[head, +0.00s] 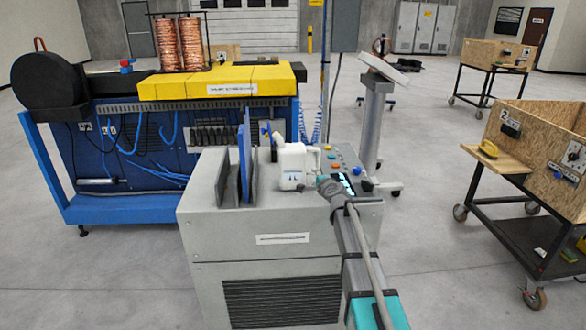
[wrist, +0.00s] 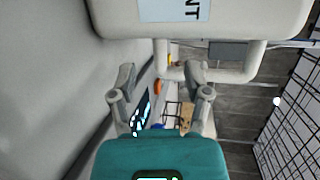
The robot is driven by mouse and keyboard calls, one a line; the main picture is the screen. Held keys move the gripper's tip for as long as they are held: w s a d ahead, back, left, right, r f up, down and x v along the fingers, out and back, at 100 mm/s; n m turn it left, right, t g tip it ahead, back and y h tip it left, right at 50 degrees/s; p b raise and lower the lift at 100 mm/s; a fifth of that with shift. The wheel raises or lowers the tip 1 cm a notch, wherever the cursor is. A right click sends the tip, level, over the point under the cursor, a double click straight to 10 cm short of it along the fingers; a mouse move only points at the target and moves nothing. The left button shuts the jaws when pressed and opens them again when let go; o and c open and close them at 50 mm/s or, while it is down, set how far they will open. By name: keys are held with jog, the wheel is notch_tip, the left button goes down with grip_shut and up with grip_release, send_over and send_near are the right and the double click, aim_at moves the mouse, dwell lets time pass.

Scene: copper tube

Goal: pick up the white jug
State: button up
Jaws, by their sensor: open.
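The white jug (head: 291,168) stands upright on the grey cabinet (head: 222,240) in the head view, with its handle toward the right. In the wrist view the jug's body (wrist: 255,18) fills the top, and its looped handle (wrist: 232,74) hangs toward my fingers. My gripper (head: 322,181) is just right of the jug, near the handle. In the wrist view my gripper (wrist: 160,74) is open, with its fingers spread around one end of the handle. The right fingertip overlaps the handle in the picture; I cannot tell whether it touches.
A blue panel (head: 244,160) and dark upright plates stand left of the jug on the cabinet. Coloured buttons (head: 333,165) and a lit display lie right of it. A blue machine with a yellow cover (head: 215,82) stands behind. Wooden boxes on carts (head: 545,145) are at right.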

aim_at(309, 174)
jog(key=shift+b+x, duration=0.5)
jog(key=shift+x, duration=2.1)
jog(key=shift+a, duration=0.1)
grip_shut()
